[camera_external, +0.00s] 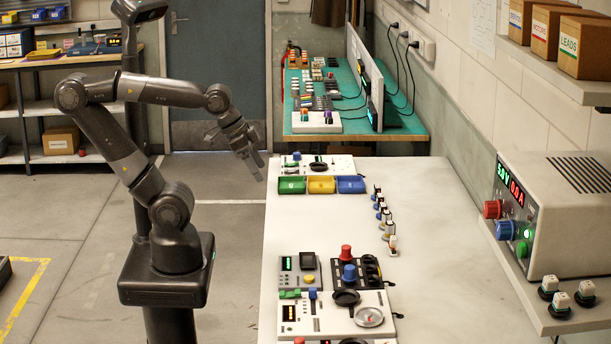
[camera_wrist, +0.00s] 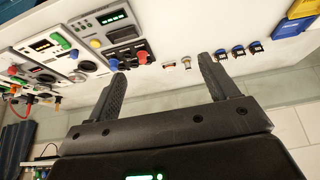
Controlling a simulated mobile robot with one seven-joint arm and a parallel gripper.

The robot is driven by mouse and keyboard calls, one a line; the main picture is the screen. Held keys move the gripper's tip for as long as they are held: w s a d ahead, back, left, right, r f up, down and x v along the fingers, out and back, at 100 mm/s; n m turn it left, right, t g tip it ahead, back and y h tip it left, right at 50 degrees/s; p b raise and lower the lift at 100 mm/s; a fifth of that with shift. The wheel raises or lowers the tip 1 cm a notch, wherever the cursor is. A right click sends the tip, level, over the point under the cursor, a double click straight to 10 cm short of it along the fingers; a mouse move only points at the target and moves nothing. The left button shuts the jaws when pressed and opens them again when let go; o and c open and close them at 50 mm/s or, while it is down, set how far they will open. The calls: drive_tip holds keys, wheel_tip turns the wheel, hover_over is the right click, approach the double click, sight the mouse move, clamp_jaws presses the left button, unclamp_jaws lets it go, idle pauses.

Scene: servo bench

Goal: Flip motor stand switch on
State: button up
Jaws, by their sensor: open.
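My gripper (camera_external: 256,166) is open and empty, in the air by the far left edge of the white bench (camera_external: 430,215). In the wrist view my gripper (camera_wrist: 160,70) shows two spread fingers with nothing between them. I cannot tell for certain which unit is the motor stand, and its switch is too small to make out. A white panel (camera_external: 320,326) with a round gauge stands at the near left. Behind it are a grey display unit (camera_external: 289,279) and a black block (camera_external: 349,282) with red and blue knobs. A white far panel (camera_external: 336,172) stands near my gripper.
Green (camera_external: 292,186), yellow (camera_external: 321,185) and blue (camera_external: 351,185) bins sit before the far panel. Several small parts (camera_external: 382,212) form a row mid-bench. A power supply (camera_external: 560,215) stands on the right shelf. The bench's middle right is clear.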

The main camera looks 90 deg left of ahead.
drive_tip(key=shift+r, duration=0.1)
drive_tip(key=shift+c, duration=0.7)
drive_tip(key=r, duration=2.6)
drive_tip(key=shift+w+d+r, duration=0.1)
drive_tip(key=shift+w+d, duration=0.15)
drive_tip(key=shift+w, duration=0.05)
drive_tip(key=c, duration=1.5)
drive_tip(key=w+d+n, duration=0.2)
drive_tip(key=d+n, duration=0.1)
drive_tip(key=w+d+n+g, duration=0.1)
drive_tip(key=shift+w+d+r+n+h, duration=0.3)
drive_tip(key=shift+w+r, duration=0.05)
drive_tip(key=shift+r, duration=0.05)
clamp_jaws()
drive_tip(key=w+d+f+n+g, duration=0.1)
drive_tip(key=w+d+n+g, duration=0.1)
drive_tip(key=d+n, duration=0.7)
drive_tip(key=w+d+n+g, duration=0.15)
drive_tip(key=d+n, duration=0.25)
drive_tip(key=d, duration=0.9)
wheel_tip(320, 180, down, 31)
drive_tip(key=shift+d+f, duration=0.2)
drive_tip(key=shift+d, duration=0.2)
drive_tip(key=shift+w+t, duration=0.1)
drive_tip(key=shift+t, duration=0.15)
